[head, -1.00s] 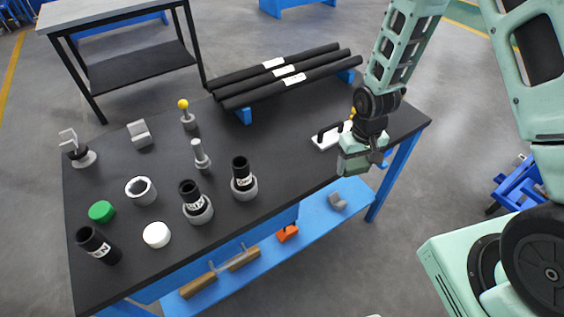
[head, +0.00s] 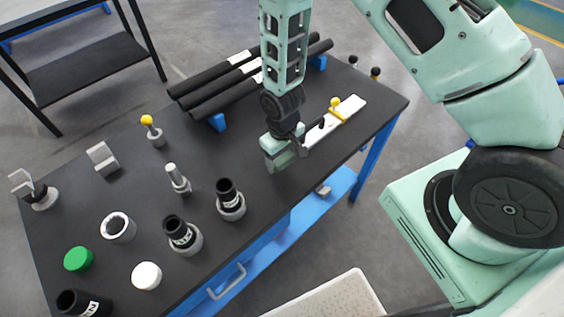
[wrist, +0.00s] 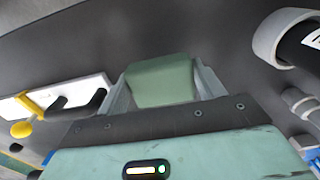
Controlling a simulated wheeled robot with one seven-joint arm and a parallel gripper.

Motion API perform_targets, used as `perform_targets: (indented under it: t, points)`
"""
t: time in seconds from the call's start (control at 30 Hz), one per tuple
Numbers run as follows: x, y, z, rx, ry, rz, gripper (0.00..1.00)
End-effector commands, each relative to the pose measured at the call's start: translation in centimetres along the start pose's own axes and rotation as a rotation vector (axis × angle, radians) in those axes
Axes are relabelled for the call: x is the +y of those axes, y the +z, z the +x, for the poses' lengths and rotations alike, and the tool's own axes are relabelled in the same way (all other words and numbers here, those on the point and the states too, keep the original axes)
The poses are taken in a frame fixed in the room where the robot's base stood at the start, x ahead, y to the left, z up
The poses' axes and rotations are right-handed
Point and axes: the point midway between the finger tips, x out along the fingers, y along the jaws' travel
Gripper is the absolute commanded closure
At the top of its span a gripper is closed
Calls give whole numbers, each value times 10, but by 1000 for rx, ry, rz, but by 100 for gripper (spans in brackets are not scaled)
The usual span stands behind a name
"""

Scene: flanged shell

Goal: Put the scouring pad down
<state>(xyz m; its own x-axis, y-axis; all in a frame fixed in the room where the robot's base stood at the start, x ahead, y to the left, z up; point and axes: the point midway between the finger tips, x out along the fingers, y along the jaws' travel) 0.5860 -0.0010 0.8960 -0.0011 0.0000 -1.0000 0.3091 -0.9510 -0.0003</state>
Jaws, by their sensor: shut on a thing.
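The scouring pad (wrist: 162,80) is a dull green block in the wrist view, between the two grey fingers of my gripper (wrist: 160,88). My gripper is shut on it. In the head view my gripper (head: 284,155) points down over the black tabletop (head: 235,160), near its front edge, between the white board and the dark cups. The pad cannot be told apart from the mint hand there. I cannot tell whether the pad touches the tabletop.
A white board (head: 335,120) with a yellow clamp and black handle lies just right of my gripper. Black bars (head: 230,85) rest behind it. Dark cups (head: 230,198), a grey post (head: 178,178), a white lid (head: 146,275) and a green lid (head: 78,258) stand left.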

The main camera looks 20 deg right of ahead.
Motion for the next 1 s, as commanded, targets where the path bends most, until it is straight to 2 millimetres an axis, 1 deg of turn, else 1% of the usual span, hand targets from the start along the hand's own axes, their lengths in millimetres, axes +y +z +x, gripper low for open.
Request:
perform_targets:
  t: [0.07,0.3,0.37,0.8,0.83,0.9,1.0]
  points:
    - [0,0,5,-1,0,0,54]
    - [0,1,35,-2,0,0,54]
    - [0,1,40,-1,0,0,54]
    - [0,0,48,0,0,0,54]
    - [0,0,47,0,0,0,27]
    - [0,0,46,0,0,0,11]
    - [0,0,46,0,0,0,11]
